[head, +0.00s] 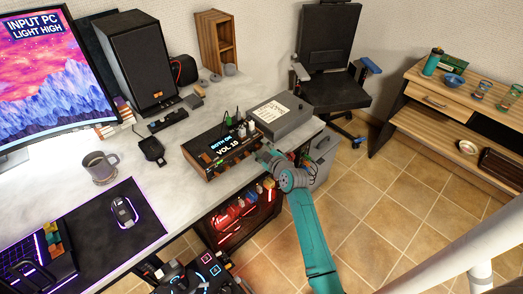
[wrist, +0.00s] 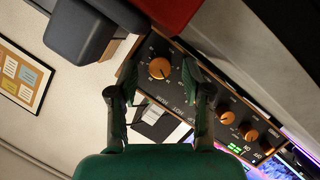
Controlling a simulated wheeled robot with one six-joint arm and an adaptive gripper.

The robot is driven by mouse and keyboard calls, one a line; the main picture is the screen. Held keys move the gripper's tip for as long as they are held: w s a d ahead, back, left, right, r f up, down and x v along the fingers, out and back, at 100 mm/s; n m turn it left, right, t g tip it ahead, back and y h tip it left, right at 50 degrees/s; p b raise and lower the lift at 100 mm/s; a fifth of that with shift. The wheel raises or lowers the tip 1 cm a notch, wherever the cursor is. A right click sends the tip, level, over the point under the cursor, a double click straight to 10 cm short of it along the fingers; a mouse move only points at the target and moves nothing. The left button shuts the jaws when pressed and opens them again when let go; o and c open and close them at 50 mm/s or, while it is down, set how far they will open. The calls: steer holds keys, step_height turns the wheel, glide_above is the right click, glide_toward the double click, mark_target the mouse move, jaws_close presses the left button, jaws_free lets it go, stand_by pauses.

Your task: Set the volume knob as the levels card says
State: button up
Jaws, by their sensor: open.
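The audio unit (head: 205,158) is a dark box with wooden sides at the desk's right front edge. Its display (head: 226,147) seems to read "BOTH ON" and "VOL 10". In the wrist view, a large orange knob (wrist: 160,68) with scale marks sits on its dark front panel (wrist: 185,101), seen tilted. My gripper (wrist: 159,74) is open, with one finger on each side of the large knob in the picture; I cannot tell whether they touch it. In the head view my gripper (head: 266,154) is at the unit's right end. A white paper card (head: 275,112) lies on a grey box; its writing is too small to read.
Smaller orange knobs (wrist: 228,118) sit along the same panel. The grey box (head: 293,122) stands close behind my gripper. The monitor (head: 55,75) shows "INPUT PC" and "LIGHT HIGH". A mug (head: 100,167) and a mouse (head: 124,211) are farther left. Tiled floor is open at right.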

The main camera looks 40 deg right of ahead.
jaws_close()
steer(key=shift+m, duration=0.3)
steer(key=m+y, duration=0.2)
steer(key=shift+d+r+m, duration=0.1)
steer(key=shift+d+m, duration=0.15)
steer(key=shift+m, duration=0.05)
steer(key=m+y, duration=0.2)
steer(key=m, duration=0.1)
steer(key=shift+d, duration=0.1)
stand_by(0.5)
jaws_free()
